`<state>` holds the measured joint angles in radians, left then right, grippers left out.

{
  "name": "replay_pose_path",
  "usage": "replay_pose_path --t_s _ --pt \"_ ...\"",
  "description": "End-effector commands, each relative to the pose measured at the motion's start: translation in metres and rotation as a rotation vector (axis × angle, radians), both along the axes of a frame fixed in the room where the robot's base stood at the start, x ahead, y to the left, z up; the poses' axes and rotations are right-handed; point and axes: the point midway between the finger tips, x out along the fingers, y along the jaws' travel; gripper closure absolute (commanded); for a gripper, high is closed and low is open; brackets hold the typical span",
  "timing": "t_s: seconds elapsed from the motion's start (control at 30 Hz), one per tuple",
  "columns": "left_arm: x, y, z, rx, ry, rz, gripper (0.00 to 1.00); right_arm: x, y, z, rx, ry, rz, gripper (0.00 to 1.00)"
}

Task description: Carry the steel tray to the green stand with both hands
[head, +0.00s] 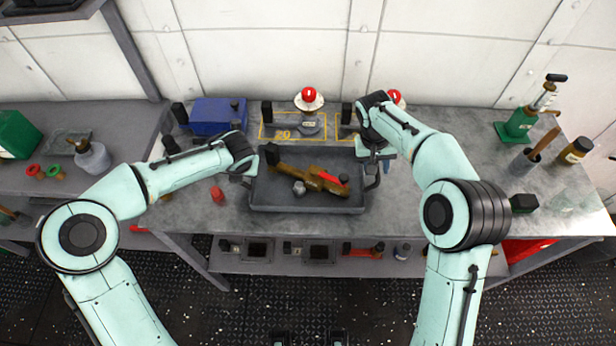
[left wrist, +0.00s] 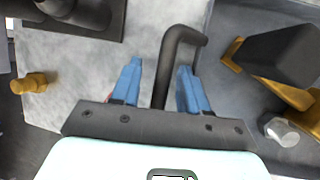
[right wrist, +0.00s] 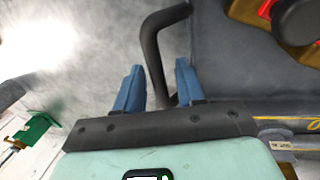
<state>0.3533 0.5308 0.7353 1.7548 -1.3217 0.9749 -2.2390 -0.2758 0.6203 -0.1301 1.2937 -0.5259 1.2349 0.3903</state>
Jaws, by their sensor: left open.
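The steel tray (head: 270,195) lies on the grey workbench, holding a brown-yellow tool (head: 310,178) with red and black parts and a grey nut (head: 299,187). My left gripper (head: 246,172) is at the tray's left handle. In the left wrist view its blue fingers (left wrist: 160,88) are open, one each side of the dark handle (left wrist: 170,62). My right gripper (head: 372,162) is at the right handle. In the right wrist view its fingers (right wrist: 157,88) are apart, with the handle (right wrist: 152,45) between them. I cannot single out a green stand for certain.
A blue box (head: 218,113) and red-topped items (head: 309,98) stand behind the tray. A small red object (head: 217,195) is left of it. A green-based tool (head: 517,125) stands far right, a green box (head: 15,135) far left. The bench right of the tray is mostly clear.

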Motion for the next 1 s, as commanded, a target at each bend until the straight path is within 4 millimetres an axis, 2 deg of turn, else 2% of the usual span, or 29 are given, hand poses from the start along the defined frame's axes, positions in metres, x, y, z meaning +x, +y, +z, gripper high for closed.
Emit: replay_pose_path --t_s 0.1,0.13,0.23,0.27,0.67,0.87,1.0 --pt "0.0 0.0 0.0 0.0 0.0 0.0 0.56 0.0 0.0 0.0 0.0 0.0 0.0 0.62" --pt "0.0 0.0 0.0 0.0 0.0 0.0 0.59 0.0 0.0 0.0 0.0 0.0 0.0 0.65" --pt "0.0 0.0 0.0 0.0 0.0 0.0 0.91 0.0 0.0 0.0 0.0 0.0 0.0 0.97" --pt "0.0 0.0 0.0 0.0 0.0 0.0 1.0 0.0 0.0 0.0 0.0 0.0 0.0 1.0" --pt "0.001 0.0 0.005 0.0 -0.005 0.0 1.0 0.001 0.0 0.004 0.001 -0.004 0.0 1.0" --pt "0.007 0.0 0.021 0.001 -0.014 0.0 1.0 0.007 0.0 0.02 0.0 -0.014 0.0 1.0" --pt "0.015 0.0 0.041 0.0 -0.029 0.0 1.0 0.015 0.0 0.041 0.001 -0.029 0.0 1.0"
